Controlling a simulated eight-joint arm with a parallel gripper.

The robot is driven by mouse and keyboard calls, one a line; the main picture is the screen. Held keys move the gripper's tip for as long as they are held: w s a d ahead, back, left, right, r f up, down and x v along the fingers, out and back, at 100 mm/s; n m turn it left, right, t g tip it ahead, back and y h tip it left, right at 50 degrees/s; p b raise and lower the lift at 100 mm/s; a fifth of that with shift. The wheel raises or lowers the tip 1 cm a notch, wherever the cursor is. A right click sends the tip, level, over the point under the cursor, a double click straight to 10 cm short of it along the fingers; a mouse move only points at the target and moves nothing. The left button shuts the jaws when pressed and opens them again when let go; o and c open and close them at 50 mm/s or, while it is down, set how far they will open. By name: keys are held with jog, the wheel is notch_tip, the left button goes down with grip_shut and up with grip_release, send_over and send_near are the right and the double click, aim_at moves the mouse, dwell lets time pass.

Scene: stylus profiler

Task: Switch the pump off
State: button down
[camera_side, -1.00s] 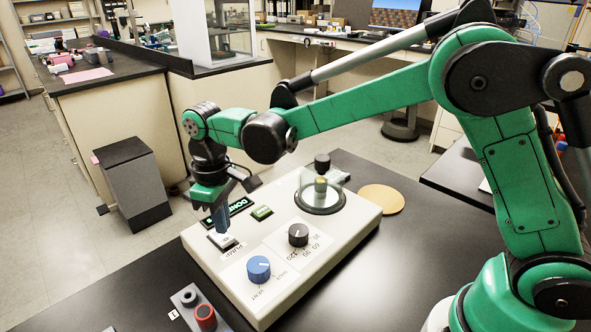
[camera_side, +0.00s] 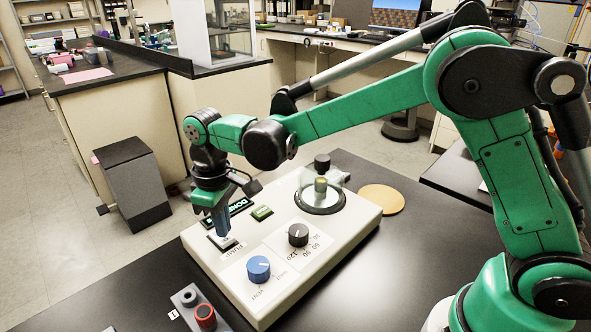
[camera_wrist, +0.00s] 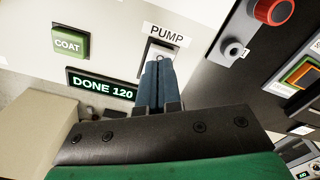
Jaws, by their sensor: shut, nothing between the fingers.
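The pump switch (camera_wrist: 160,50) is a pale rocker in a dark frame under a PUMP label (camera_wrist: 167,34) on the cream machine. It also shows in the side view (camera_side: 229,245), partly behind my fingers. My gripper (camera_wrist: 159,66) is shut and empty, with its blue-grey fingers pointing down at the switch. In the side view the fingertips (camera_side: 222,234) are at the switch's edge; I cannot tell whether they touch it. The fingers hide part of the rocker in the wrist view, and its position is unclear.
A green COAT button (camera_wrist: 70,42) and a display (camera_wrist: 101,86) reading DONE 120 are beside the switch. A blue knob (camera_side: 259,268), a black knob (camera_side: 298,235) and a glass chamber (camera_side: 320,195) are on the machine. A red button (camera_side: 205,316) stands near the front.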

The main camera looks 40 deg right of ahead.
jog(key=shift+f, duration=0.75)
dwell(0.3)
jog(key=shift+r, duration=3.55)
jog(key=shift+d, duration=0.15)
jog(key=s+d+r+m+t, duration=0.1)
jog(key=s+d+m+t, duration=0.5)
jog(key=s+d, duration=0.5)
jog(key=shift+s+d+t, duration=0.4)
jog(key=shift+d+t, duration=0.2)
jog(key=shift+d, duration=0.1)
